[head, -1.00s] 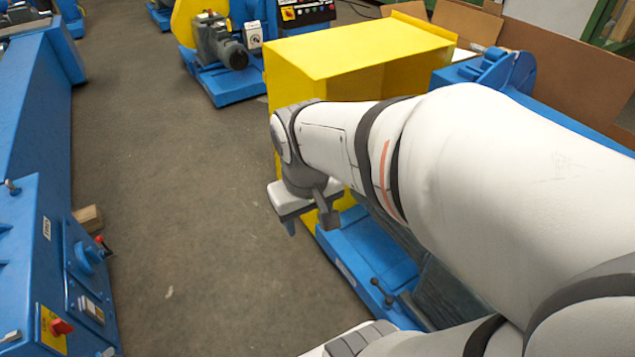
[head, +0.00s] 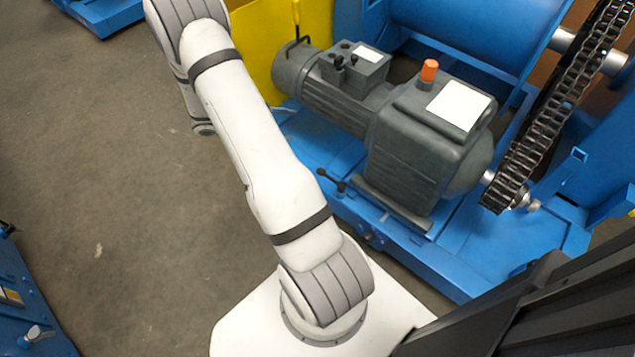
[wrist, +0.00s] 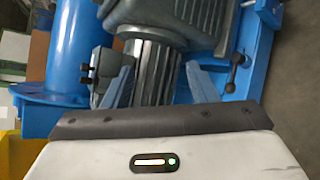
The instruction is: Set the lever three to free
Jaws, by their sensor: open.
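My gripper (wrist: 162,82) is open, with its two blue fingers spread and nothing seen between them. The grey ribbed motor (wrist: 152,65) lies beyond the fingers in the wrist view. In the head view, a black lever with round knobs (head: 331,181) stands on the blue base beside the grey motor (head: 415,140). A black lever (wrist: 235,68) also shows right of the fingers in the wrist view, apart from them. Small black knobs (head: 345,61) sit on the motor's terminal box. I cannot read any lever number. My fingers are not visible in the head view.
A chain (head: 560,100) runs up the right side, beside a blue drum (head: 475,35). A yellow guard (head: 262,50) stands behind the motor. An orange cap (head: 429,70) tops the gearbox. The floor (head: 120,190) at left is clear. A blue machine (head: 30,300) stands at lower left.

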